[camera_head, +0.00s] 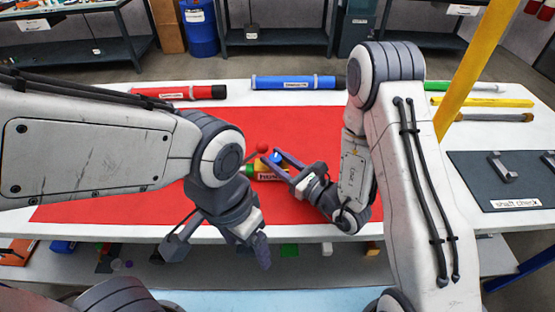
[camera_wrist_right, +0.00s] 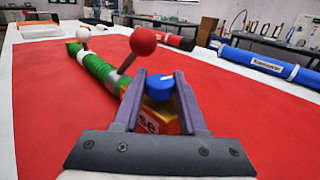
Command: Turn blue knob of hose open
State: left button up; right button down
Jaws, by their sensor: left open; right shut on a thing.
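The hose (camera_head: 269,176) lies on the red mat (camera_head: 110,185), partly hidden by my arms. In the right wrist view, it has a green ribbed body (camera_wrist_right: 103,70) and a yellow-orange end. The blue knob (camera_wrist_right: 160,88) sits on that end, and shows small in the head view (camera_head: 276,157). My right gripper (camera_wrist_right: 161,80) is shut on the blue knob, one finger on each side. A red ball lever (camera_wrist_right: 142,42) and a white ball lever (camera_wrist_right: 83,35) rise from the hose beyond it. My left gripper (camera_head: 217,250) is open and empty, pointing down near the table's front edge.
A dark shaft check mat (camera_head: 490,180) is at the right. Red mat areas behind and left of the hose are clear.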

jog(key=shift+r+m+t+h+p, duration=0.1)
jog(key=shift+m+t+h+p, duration=0.45)
jog(key=shift+m+t+h, duration=0.6)
jog(key=shift+h, duration=0.25)
jog(key=shift+c, duration=2.2)
grip_release()
